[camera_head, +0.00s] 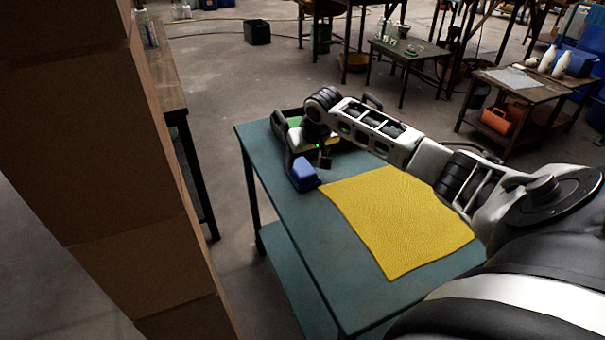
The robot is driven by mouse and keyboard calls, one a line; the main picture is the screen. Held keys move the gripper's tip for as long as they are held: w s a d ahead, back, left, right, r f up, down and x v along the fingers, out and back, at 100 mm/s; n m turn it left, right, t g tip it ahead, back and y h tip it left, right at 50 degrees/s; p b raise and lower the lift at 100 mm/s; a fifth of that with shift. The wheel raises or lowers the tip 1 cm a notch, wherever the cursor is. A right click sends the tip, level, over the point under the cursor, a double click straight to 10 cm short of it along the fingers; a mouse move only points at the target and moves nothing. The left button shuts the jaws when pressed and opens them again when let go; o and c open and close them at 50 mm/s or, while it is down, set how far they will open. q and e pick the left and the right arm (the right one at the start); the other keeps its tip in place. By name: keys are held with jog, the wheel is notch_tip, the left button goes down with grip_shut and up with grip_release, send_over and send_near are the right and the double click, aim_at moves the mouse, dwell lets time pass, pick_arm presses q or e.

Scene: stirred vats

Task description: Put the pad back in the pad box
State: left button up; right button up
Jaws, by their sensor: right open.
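A small blue block, seemingly the pad (302,176), sits on the teal table (285,214) beside the far left corner of a yellow cloth. My right gripper (307,164) is open, pointing down right at the blue pad. One finger is at the pad's left and the other at its right. I cannot tell whether they touch it. A dark open box (348,147), likely the pad box, stands at the table's far edge behind the gripper. Green and yellow things show in it, and my arm hides much of it. My left gripper is not in view.
The yellow cloth (399,218) lies flat over the table's middle and right. Stacked cardboard boxes (110,150) rise close on the left. Other benches stand farther back, one with white bottles (546,60). The table's near left part is clear.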

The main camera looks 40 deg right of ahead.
aim_at(303, 167)
jog(key=x, duration=0.3)
jog(key=shift+w+a+f, duration=0.1)
jog(key=shift+w+f, duration=0.1)
jog(key=c, duration=1.1)
